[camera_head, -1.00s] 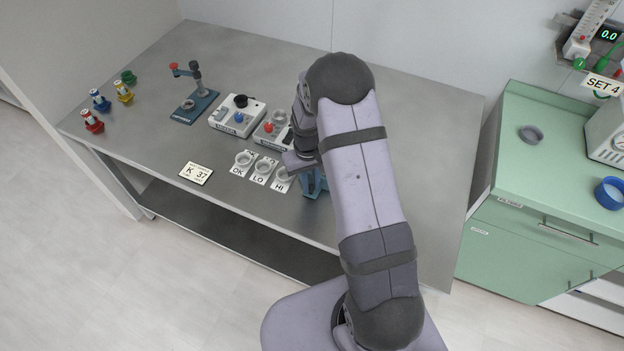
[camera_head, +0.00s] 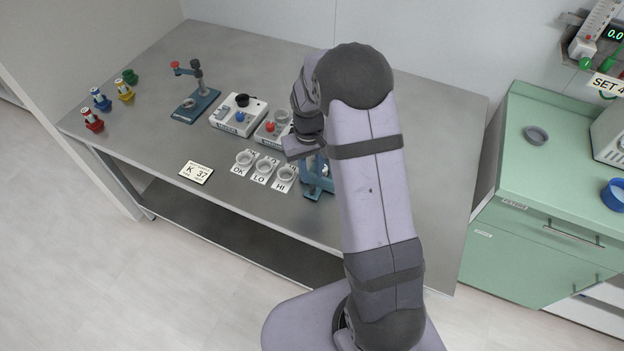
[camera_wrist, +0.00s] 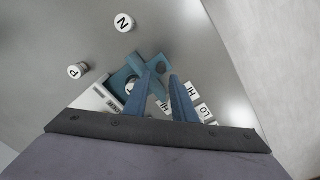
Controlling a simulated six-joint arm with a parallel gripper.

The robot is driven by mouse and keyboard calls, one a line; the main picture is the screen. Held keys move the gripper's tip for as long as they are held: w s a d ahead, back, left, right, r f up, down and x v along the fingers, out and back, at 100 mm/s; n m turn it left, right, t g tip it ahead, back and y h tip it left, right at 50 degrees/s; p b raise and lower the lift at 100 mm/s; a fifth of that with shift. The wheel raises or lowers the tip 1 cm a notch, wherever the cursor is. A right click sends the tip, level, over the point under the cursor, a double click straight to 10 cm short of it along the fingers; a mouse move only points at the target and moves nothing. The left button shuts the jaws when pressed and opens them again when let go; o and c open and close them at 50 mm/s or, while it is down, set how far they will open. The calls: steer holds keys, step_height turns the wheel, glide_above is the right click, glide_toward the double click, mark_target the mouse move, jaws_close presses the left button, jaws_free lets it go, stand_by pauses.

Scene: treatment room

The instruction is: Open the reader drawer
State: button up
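A teal device (camera_head: 318,178) stands on the grey bench to the right of the cup marked HI, partly hidden by my arm. In the wrist view it shows as a teal frame (camera_wrist: 152,66) beyond my fingers. I cannot tell which part of it, if any, is the drawer. My gripper (camera_wrist: 162,78) has two blue fingers that stand apart, with nothing seen between them. The fingers point toward the device, and the wrist view does not show clear contact. In the head view my arm hides most of the gripper.
White caps marked N (camera_wrist: 124,23) and P (camera_wrist: 77,71) stand nearby. A green cabinet (camera_head: 540,215) is at the right. The bench front is mostly clear.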

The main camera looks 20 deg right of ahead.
steer(key=shift+r, duration=1.05)
steer(key=shift+s+a+f, duration=0.1)
steer(key=s+a+f+g, duration=0.2)
steer(key=s+f, duration=0.1)
steer(key=s, duration=0.9)
steer(key=s+a+r, duration=0.2)
steer(key=s+r, duration=0.3)
steer(key=s, duration=0.6)
steer(key=r, duration=0.1)
steer(key=w+r+t, duration=0.1)
steer(key=r, duration=0.1)
steer(key=w+a+r+t, duration=0.1)
steer(key=shift+w+r, duration=0.15)
steer(key=shift+w, duration=0.05)
